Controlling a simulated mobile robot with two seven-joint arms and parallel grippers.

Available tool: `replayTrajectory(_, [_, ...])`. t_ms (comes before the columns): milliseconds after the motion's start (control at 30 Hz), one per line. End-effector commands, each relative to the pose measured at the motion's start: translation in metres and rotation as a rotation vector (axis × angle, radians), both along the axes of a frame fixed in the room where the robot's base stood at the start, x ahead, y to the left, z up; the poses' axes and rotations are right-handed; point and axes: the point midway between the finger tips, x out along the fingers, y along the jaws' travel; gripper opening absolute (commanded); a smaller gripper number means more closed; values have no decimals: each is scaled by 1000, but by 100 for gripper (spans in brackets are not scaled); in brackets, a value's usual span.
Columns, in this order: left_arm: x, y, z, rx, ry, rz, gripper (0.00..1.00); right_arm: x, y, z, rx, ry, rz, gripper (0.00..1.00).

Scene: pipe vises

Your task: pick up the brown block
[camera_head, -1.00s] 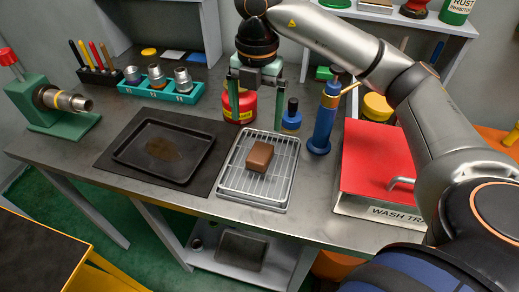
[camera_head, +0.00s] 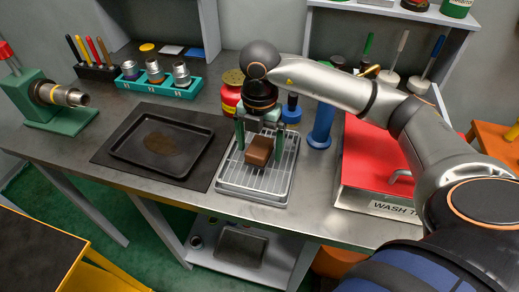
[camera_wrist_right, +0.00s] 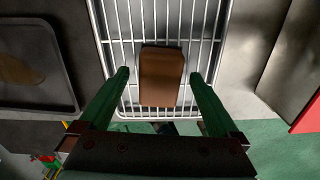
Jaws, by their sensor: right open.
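The brown block (camera_head: 259,150) lies on the wire rack of a metal tray (camera_head: 254,188) on the workbench. My right gripper (camera_head: 259,158) is open above the rack, with its green fingers to the left and right of the block in the head view. In the right wrist view the block (camera_wrist_right: 162,76) shows between and just beyond the two green fingertips (camera_wrist_right: 160,76), with a gap on each side. The gripper holds nothing. I cannot tell the exact height of the fingertips over the rack. My left gripper is not in view.
A black pan (camera_head: 163,145) on a dark mat lies left of the rack. A red-lidded wash tray (camera_head: 375,165) stands to the right. Behind the rack are a red can (camera_head: 231,98) and a blue pump bottle (camera_head: 322,125). A green pipe vise (camera_head: 45,100) stands far left.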

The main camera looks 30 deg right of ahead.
Motion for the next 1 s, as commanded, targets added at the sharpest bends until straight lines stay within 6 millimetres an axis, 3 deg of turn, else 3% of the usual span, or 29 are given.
replayTrajectory(267, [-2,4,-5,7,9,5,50,0,0,-4,0,-1,0,98])
replayTrajectory(1000, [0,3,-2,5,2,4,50,0,0,-4,1,-1,0,15])
